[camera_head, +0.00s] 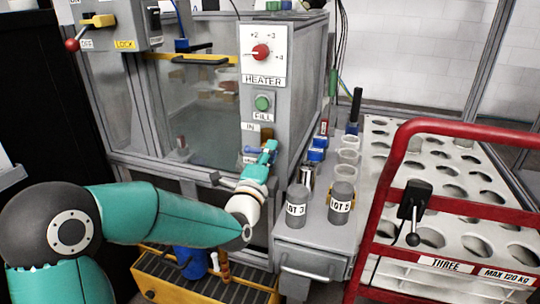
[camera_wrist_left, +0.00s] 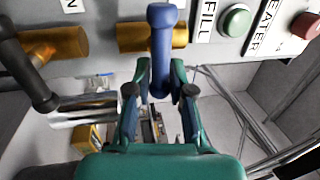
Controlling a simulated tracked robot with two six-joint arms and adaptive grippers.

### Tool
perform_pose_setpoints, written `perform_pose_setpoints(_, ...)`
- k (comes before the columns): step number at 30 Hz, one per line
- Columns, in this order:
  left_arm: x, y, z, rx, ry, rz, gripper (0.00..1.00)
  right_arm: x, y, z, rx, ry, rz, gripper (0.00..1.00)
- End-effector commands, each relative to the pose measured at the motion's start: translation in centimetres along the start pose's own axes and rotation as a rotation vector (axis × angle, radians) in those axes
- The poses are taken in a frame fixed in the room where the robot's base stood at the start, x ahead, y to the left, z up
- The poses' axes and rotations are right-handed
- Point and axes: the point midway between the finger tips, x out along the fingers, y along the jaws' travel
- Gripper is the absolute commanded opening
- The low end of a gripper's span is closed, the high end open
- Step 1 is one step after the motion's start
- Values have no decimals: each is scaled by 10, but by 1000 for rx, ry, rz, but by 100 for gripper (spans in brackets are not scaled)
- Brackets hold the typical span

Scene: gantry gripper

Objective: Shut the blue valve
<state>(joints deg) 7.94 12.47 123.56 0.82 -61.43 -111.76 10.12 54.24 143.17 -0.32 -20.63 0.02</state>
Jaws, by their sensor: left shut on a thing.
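The blue valve's handle (camera_wrist_left: 162,45) stands upright in the wrist view, in front of a brass pipe (camera_wrist_left: 140,37) and across its line. Its rounded end is at the top. My left gripper (camera_wrist_left: 160,78) has its two fingers on either side of the handle's lower part and is shut on it. In the head view, my left gripper (camera_head: 264,158) is at the grey panel below the IN label (camera_head: 250,127). The valve is mostly hidden there; a small blue piece (camera_head: 250,149) shows beside the fingers. My right gripper is not in view.
Above the valve are a green FILL button (camera_head: 262,103) and a red HEATER knob (camera_head: 261,51). A dark lever (camera_wrist_left: 30,70) and metal cylinder (camera_wrist_left: 85,110) lie left in the wrist view. Grey pots (camera_head: 341,200) and a red-railed cart (camera_head: 385,190) stand to the right.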

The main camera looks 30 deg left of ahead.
Motion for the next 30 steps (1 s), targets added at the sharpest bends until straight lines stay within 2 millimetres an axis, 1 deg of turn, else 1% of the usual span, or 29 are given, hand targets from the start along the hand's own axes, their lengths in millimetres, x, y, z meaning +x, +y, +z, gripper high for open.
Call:
perform_pose_setpoints(1,-1,4,-4,3,10,11,0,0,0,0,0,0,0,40)
perform_pose_setpoints(7,-1,5,-4,2,11,13,0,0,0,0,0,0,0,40)
perform_pose_setpoints(8,-2,5,-4,1,11,13,23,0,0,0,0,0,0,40)
perform_pose_setpoints(9,-2,5,-4,1,11,14,29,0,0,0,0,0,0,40)
perform_pose_setpoints(11,-1,5,-4,1,10,13,39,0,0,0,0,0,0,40)
perform_pose_setpoints(12,-1,5,-3,1,9,12,41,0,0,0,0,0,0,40)
perform_pose_setpoints(20,-1,3,-1,-1,4,7,41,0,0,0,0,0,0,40)
perform_pose_setpoints(23,-5,2,-1,-1,3,7,41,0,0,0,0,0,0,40)
perform_pose_setpoints(26,-15,2,-1,-1,4,7,41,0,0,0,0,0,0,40)
perform_pose_setpoints(30,-36,3,-1,-1,4,8,41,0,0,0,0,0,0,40)
